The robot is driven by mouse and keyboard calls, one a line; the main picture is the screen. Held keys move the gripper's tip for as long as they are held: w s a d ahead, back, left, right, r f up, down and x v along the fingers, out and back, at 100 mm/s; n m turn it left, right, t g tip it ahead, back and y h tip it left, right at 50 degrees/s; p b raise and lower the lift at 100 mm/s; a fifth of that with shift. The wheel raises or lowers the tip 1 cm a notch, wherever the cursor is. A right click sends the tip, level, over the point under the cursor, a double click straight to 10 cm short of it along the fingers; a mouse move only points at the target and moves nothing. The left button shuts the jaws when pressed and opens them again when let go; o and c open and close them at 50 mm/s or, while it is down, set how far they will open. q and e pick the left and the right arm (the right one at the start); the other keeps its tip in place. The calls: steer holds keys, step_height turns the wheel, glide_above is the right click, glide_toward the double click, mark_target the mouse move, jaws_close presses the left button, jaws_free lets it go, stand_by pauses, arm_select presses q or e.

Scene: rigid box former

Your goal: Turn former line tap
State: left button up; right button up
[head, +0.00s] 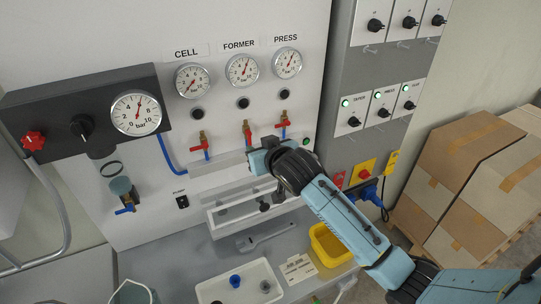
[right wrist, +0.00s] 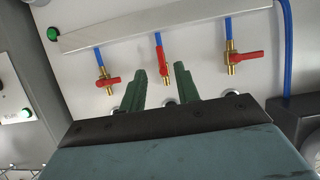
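The former line tap, the middle of three, has a red handle (head: 248,128) below the FORMER gauge (head: 242,70). In the right wrist view, which is upside down, its red handle (right wrist: 159,46) lies in line with its blue hose. My right gripper (right wrist: 160,80) is open, its two dark green fingers on either side of the tap's brass end in the picture. I cannot tell whether they touch it. In the head view my right wrist hides the tap's lower part. My left gripper is not in view.
The cell tap (head: 200,147) and press tap (head: 283,120) flank it, both handles crosswise to their hoses. A metal rail (head: 217,162) runs below. A shelf with a wrench (head: 265,236), white tray (head: 240,284) and yellow bin (head: 330,245) lies below. Cartons (head: 470,160) stand right.

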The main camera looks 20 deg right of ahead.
steer(key=v, duration=0.6)
steer(key=shift+s, duration=0.3)
